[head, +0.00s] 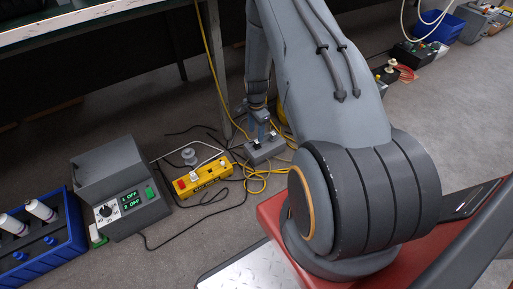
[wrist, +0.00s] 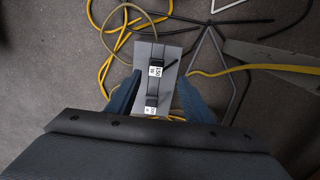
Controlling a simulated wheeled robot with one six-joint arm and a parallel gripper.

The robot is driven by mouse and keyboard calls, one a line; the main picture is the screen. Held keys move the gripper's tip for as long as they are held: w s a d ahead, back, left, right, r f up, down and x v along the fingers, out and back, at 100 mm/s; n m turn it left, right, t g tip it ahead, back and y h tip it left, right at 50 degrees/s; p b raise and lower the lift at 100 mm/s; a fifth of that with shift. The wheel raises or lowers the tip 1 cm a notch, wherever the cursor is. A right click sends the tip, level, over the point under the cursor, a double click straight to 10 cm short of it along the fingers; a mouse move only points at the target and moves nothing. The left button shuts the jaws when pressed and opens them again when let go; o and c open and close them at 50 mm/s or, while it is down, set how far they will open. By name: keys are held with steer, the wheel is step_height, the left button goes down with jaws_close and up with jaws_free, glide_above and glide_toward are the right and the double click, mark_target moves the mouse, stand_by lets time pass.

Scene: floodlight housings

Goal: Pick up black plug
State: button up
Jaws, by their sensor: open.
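A grey socket box (head: 265,149) lies on the floor below my gripper (head: 262,124) in the head view. In the wrist view the grey box (wrist: 172,50) runs up between the two blue fingers of my gripper (wrist: 158,88). A black plug (wrist: 156,63) with a white label sits on the box, just beyond the fingertips. A second dark piece with a white label (wrist: 151,104) sits nearer the wrist, between the fingers. My gripper is open, its fingers on either side of the box, and holds nothing. Whether the fingers touch the box I cannot tell.
Yellow and black cables lie around the box. A yellow power strip (head: 203,178) is to its left, with a grey control unit (head: 119,187) and a blue crate (head: 72,226) beyond. A table leg (head: 217,70) stands behind. Bare floor (head: 205,235) shows in front.

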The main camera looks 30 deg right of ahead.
mark_target(257, 142)
steer(key=f+b, duration=0.1)
steer(key=f, duration=0.1)
steer(key=f+b, duration=0.1)
steer(key=f, duration=0.3)
steer(key=shift+s+f+b, duration=0.3)
steer(key=shift+s+b, duration=0.1)
steer(key=shift+r, duration=0.1)
steer(key=shift+c, duration=0.4)
steer(key=c, duration=1)
